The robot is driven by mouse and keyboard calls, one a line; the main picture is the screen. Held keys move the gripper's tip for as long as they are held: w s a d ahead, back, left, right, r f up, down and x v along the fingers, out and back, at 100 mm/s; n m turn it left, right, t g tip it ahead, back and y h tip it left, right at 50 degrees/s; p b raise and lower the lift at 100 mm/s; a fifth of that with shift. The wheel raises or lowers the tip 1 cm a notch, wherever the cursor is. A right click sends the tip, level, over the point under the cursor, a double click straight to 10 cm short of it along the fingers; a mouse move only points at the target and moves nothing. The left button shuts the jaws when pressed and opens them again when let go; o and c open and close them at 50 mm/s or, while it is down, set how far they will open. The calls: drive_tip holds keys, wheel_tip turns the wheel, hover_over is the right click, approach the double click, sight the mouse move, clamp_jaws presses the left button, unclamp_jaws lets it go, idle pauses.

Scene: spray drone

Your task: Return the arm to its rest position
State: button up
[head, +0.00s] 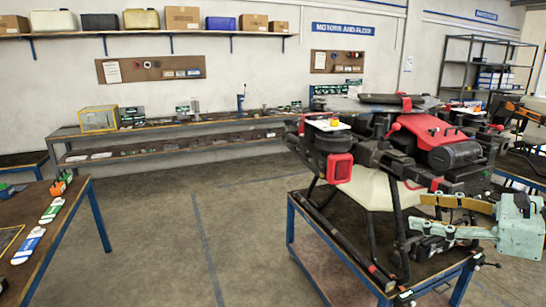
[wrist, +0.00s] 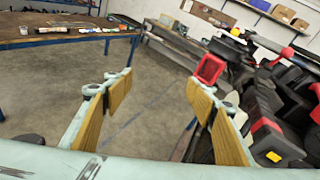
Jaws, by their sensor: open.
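My gripper (head: 418,213) is at the right of the head view, low in front of the drone. Its two fingers with yellow-brown pads point left and stand apart with nothing between them. In the wrist view, the open fingers (wrist: 160,82) frame bare floor. The black and red spray drone (head: 440,138) stands on a blue-framed cart (head: 335,287). In the wrist view, the drone (wrist: 262,92) fills the right side, close behind the right finger. I cannot tell whether that finger touches it. My gripper hides part of the drone's lower side and the cart.
A blue-legged table (head: 75,212) with small bottles or tools stands at the left. A long workbench (head: 170,130) runs along the back wall, under a shelf (head: 150,35) of boxes. Open floor (head: 170,220) lies between the table and the cart. A metal rack (head: 480,65) stands back right.

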drive_tip(key=s+a+f+n+g+b, duration=0.1)
drive_tip(key=s+a+n+g, duration=0.25)
drive_tip(key=a, duration=0.55)
drive_tip(key=s+a+n+g+b, duration=0.1)
drive_tip(key=s+a+n+g, duration=0.2)
drive_tip(key=a, duration=0.5)
drive_tip(key=s+a+f+n+g+h+b, duration=0.3)
drive_tip(key=s+a+n, duration=0.5)
drive_tip(key=s+a, duration=0.4)
drive_tip(key=s+f+n+h+b, duration=0.25)
drive_tip(key=s+n, duration=0.25)
drive_tip(key=s, duration=0.3)
drive_tip(key=s+d+r+n+t+h+p, duration=0.2)
drive_tip(key=s+d+r+n+h+p, duration=0.1)
drive_tip(key=s+d+r+n+h, duration=0.2)
drive_tip(key=shift+s+d+r+p, duration=0.35)
drive_tip(key=shift+s+d+r, duration=0.75)
drive_tip(key=shift+d+r, duration=0.6)
drive_tip(key=shift+d+f+t, duration=0.15)
drive_tip(key=shift+f+t, duration=0.05)
drive_tip(key=shift+t, duration=0.05)
drive_tip(key=shift+r, duration=0.1)
